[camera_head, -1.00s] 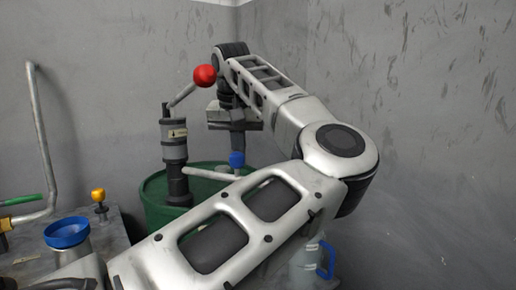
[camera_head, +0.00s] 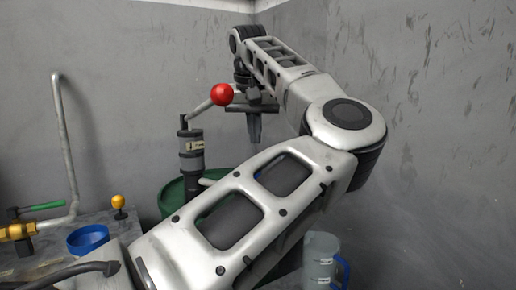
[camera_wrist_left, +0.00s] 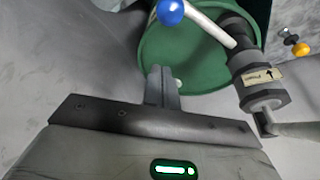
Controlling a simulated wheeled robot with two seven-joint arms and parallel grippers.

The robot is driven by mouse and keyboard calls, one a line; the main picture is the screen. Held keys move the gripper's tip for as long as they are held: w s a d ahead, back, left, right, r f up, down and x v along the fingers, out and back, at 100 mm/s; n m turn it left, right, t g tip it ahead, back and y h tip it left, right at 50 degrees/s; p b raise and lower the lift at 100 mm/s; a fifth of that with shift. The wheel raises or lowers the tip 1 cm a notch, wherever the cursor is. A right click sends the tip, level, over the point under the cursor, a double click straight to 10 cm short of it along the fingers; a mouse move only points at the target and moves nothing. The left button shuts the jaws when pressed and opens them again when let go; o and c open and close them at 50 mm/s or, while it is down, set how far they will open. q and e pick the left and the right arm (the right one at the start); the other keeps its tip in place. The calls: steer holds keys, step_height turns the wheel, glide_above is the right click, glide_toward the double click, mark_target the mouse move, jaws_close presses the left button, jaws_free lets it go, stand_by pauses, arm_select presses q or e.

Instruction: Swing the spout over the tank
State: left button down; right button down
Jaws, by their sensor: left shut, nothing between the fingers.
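The spout (camera_wrist_left: 212,27) is a pale tube with a blue ball (camera_wrist_left: 170,11) at its end, reaching out from the dark pump body (camera_wrist_left: 250,75) over the green drum (camera_wrist_left: 155,48). In the head view the pump (camera_head: 191,150) stands upright at the drum, and my arm hides most of the spout. My left gripper (camera_head: 255,136) is shut and empty, pointing down above the drum. In the left wrist view its fingertips (camera_wrist_left: 162,72) are apart from the blue ball. A grey unit with a blue-rimmed funnel (camera_head: 88,238), apparently the tank, is at lower left. My right gripper is not in view.
The pump lever ends in a red ball (camera_head: 222,94), close left of my left gripper. A bent pipe (camera_head: 66,140), a green-handled valve (camera_head: 40,207) and a yellow knob (camera_head: 118,201) are at left. A clear jug (camera_head: 320,255) stands below my arm. Grey walls enclose the back.

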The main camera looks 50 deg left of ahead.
arm_select(q)
steer(key=shift+v, duration=1.15)
